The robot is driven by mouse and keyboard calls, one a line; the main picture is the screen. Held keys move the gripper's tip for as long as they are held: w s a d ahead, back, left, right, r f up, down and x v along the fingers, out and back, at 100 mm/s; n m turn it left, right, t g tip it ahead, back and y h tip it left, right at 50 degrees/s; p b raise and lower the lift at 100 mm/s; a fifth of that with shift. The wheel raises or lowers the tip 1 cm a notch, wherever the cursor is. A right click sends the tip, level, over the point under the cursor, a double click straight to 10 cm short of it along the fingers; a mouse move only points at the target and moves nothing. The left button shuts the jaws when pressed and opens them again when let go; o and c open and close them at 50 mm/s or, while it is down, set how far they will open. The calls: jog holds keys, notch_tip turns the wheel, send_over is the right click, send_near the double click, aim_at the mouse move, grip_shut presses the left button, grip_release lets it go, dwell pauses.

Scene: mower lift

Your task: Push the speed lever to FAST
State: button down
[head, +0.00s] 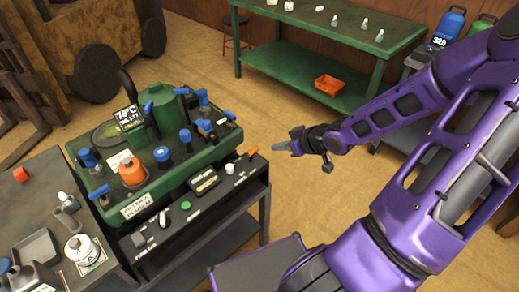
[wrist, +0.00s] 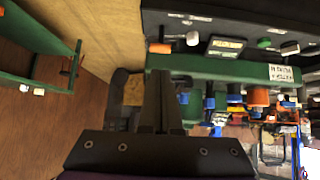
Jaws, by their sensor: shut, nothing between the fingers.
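A dark control panel (head: 218,190) runs along the front of the green machine. An orange-tipped lever (head: 252,152) stands at its right end; it also shows in the wrist view (wrist: 160,48). A grey lever (head: 163,218) stands near the panel's left end. The panel's lettering is too small to read, so I cannot tell which one is the speed lever or where FAST is. My gripper (head: 280,146) is shut and empty, in the air just right of the orange-tipped lever and apart from it. Its closed fingers (wrist: 158,105) point towards the panel side in the wrist view.
Between the levers are a green button (head: 186,205), a small display (head: 203,181) and a white knob (head: 230,169). Blue-handled valves and an orange cap (head: 132,172) rise behind. A green bench (head: 300,65) stands at the back.

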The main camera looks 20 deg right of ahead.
aim_at(254, 150)
jog(key=b+x, duration=0.2)
jog(key=x, duration=0.9)
jog(key=shift+w+f, duration=0.15)
jog(key=shift+a, duration=0.2)
jog(key=shift+w+d, duration=0.1)
jog(key=shift+w, duration=0.05)
